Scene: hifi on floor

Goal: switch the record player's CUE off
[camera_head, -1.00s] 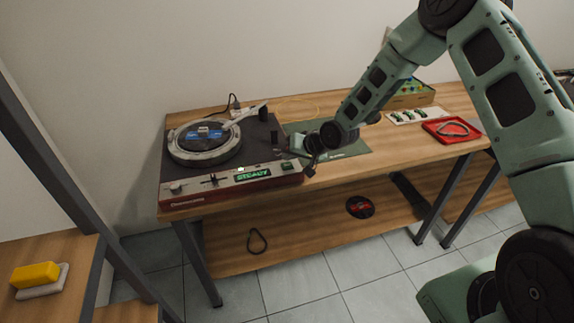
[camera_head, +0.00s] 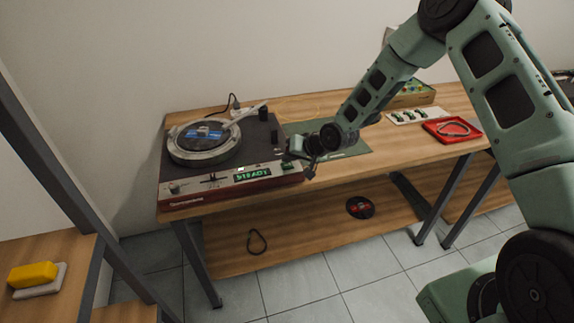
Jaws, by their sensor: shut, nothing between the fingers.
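The record player (camera_head: 172,193) stands on the left end of the workbench, with a dark top and a dark red front. Its platter (camera_head: 203,150) carries a record with a blue label. The tonearm (camera_head: 243,115) lies at the platter's right rear. A lit green display (camera_head: 252,174) sits on the front strip; its text is too small to read surely. A small green switch (camera_head: 287,165) is at the strip's right end. My gripper (camera_head: 311,173) is shut and empty, just right of that switch at the player's right front corner. Whether it touches the player is unclear.
A green mat (camera_head: 350,150) lies right of the player, partly behind my arm. A red tray (camera_head: 451,130) and a white strip with green pieces (camera_head: 413,116) are farther right. A yellow sponge (camera_head: 33,274) rests on the left shelf.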

